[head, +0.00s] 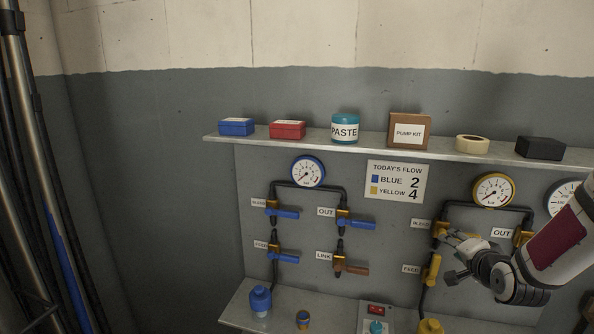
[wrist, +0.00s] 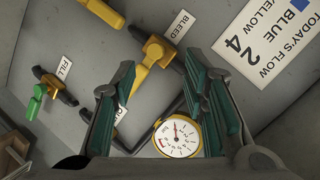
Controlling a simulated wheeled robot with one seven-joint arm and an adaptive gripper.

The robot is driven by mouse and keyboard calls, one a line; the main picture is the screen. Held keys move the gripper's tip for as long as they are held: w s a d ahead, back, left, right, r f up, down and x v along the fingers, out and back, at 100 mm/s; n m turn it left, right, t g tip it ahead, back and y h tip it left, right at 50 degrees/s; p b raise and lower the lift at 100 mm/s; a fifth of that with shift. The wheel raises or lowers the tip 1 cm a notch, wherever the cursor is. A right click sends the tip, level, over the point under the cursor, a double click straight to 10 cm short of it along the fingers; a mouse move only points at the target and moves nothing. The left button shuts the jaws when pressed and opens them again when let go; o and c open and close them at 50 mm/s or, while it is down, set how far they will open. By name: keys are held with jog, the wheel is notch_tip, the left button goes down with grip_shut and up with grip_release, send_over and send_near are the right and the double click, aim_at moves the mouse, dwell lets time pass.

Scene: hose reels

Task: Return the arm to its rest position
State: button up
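My gripper (head: 452,260) is at the right in the head view, in front of the yellow valve group on the grey panel. In the wrist view my gripper (wrist: 162,95) has its two green-padded fingers well apart, with nothing held between them. A yellow-rimmed gauge (wrist: 178,136) shows behind the gap. The yellow bleed valve (wrist: 152,52) is beyond the fingertips, and I see no contact there. In the head view the yellow feed valve handle (head: 433,270) is just left of the gripper; whether they touch cannot be told.
A shelf (head: 380,146) carrying boxes, a paste jar (head: 345,128) and tape (head: 472,144) runs above the panel. Blue valves (head: 285,257) are on the left. A lower ledge (head: 340,316) holds small items. A green-handled valve (wrist: 37,100) is labelled FILL. Pipes stand far left.

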jog(key=s+a+r+n+g, duration=0.5)
jog(key=s+a+r+n, duration=0.3)
jog(key=s+a+r, duration=0.45)
jog(key=s+a+r+n+g+y, duration=0.1)
jog(key=s+a, duration=0.3)
jog(key=s, duration=0.6)
jog(key=s+a+r+n+g, duration=0.1)
jog(key=s+a+n, duration=0.3)
jog(key=s, duration=0.6)
jog(key=shift+s+r+g+y, duration=0.2)
jog(key=shift+r+g+y, duration=0.2)
